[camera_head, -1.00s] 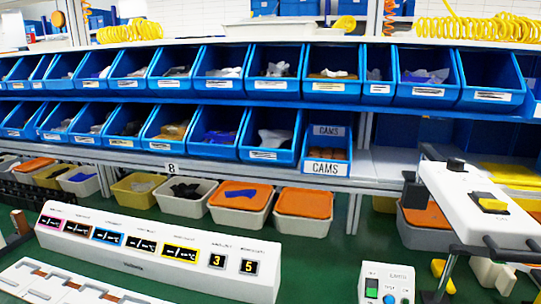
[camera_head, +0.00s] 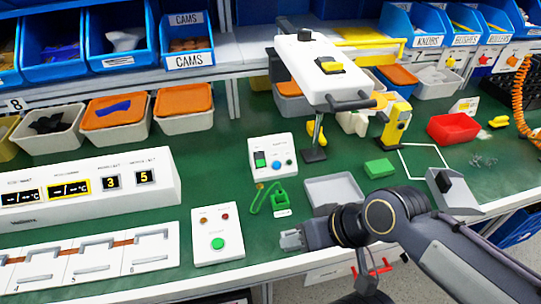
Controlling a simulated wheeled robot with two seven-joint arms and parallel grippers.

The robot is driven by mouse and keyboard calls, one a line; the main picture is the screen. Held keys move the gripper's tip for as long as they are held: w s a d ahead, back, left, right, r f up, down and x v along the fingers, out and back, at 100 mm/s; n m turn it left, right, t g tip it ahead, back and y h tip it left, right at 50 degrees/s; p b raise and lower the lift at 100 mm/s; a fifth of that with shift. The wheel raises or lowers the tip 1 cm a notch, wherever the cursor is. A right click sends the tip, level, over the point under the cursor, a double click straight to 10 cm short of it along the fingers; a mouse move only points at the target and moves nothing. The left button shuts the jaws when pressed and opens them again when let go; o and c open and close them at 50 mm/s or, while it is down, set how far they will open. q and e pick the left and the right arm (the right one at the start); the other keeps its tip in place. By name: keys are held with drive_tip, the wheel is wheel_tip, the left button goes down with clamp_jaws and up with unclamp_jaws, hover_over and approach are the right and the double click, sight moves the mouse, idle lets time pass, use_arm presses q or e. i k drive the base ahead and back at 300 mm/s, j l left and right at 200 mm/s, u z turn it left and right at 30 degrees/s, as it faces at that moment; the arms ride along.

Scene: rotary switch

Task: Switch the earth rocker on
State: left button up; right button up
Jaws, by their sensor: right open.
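A small white box (camera_head: 272,154) stands on the green bench near the middle, with a rocker (camera_head: 260,160) on its left side. The rocker looks dark on top and green below; I cannot clearly tell which side is pressed. A round dial and a blue button sit beside it. My left gripper is not in view.
A white panel with a green button (camera_head: 217,243) lies just left of my right gripper. A grey tray (camera_head: 336,188) lies behind my right arm. A white machine on a stand (camera_head: 325,70) rises behind the box. A green block (camera_head: 379,168) and a red bin (camera_head: 453,129) are to the right.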

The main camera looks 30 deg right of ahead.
sight(260, 161)
drive_tip(key=i+l+z, duration=0.1)
drive_tip(key=l, duration=1.15)
